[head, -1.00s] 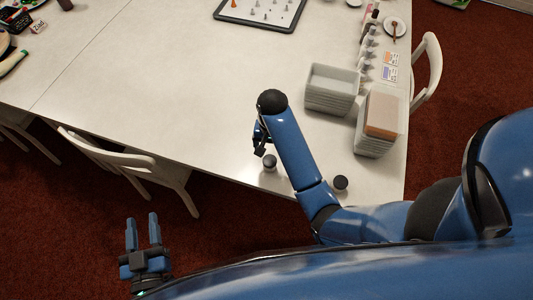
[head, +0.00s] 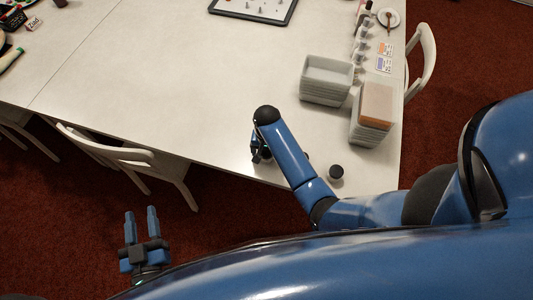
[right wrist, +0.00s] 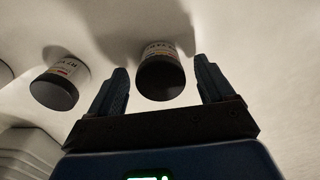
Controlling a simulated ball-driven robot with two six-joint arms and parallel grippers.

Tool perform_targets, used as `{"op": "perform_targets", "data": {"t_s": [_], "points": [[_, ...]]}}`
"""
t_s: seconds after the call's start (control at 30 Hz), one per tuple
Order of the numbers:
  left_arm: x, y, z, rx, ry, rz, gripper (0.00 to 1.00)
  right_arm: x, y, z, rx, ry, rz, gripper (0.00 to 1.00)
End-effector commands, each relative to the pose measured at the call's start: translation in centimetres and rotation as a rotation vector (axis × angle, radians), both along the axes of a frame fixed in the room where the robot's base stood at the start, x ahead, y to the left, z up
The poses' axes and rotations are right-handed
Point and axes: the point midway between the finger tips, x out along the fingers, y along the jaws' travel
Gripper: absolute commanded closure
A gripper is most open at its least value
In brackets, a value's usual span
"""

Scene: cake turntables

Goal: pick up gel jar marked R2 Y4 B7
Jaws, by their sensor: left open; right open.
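A gel jar with a dark lid (right wrist: 161,80) lies between the fingers of my right gripper (right wrist: 158,68) in the right wrist view, with clear space on either side. Its pale label has an orange band, but its marking is too blurred to read. A second dark-lidded jar (right wrist: 58,82) with a red-marked label is outside the fingers to the left. In the head view my right gripper (head: 257,152) is low at the table's near edge, open, hiding the jar there. Another dark-lidded jar (head: 336,172) stands right of my arm. My left gripper (head: 142,232) is open and empty, off the table.
Stacked grey trays (head: 326,80) and a stack with a brown top (head: 375,104) stand on the table's right. Small bottles (head: 359,45) line the right edge. A dark-framed board (head: 255,8) lies at the back. The table's middle is clear. White chairs (head: 130,158) stand beside it.

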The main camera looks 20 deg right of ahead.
Motion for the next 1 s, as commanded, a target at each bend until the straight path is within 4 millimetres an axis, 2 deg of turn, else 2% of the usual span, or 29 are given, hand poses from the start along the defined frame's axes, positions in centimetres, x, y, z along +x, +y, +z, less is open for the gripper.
{"op": "perform_targets", "data": {"t_s": [0.3, 0.7, 1.0], "points": [[0.00, 0.00, 0.01, 0.000, 0.000, 0.000, 0.57, 0.02, 0.00, -0.47, 0.000, -0.001, 0.000, 0.18], [0.00, 0.00, 0.01, 0.000, 0.000, 0.000, 0.57, 0.01, 0.00, -0.45, 0.000, -0.001, 0.000, 0.79], [0.00, 0.00, 0.02, 0.000, 0.000, 0.000, 0.57, 0.03, 0.00, -0.33, 0.000, -0.002, 0.000, 0.79]]}}
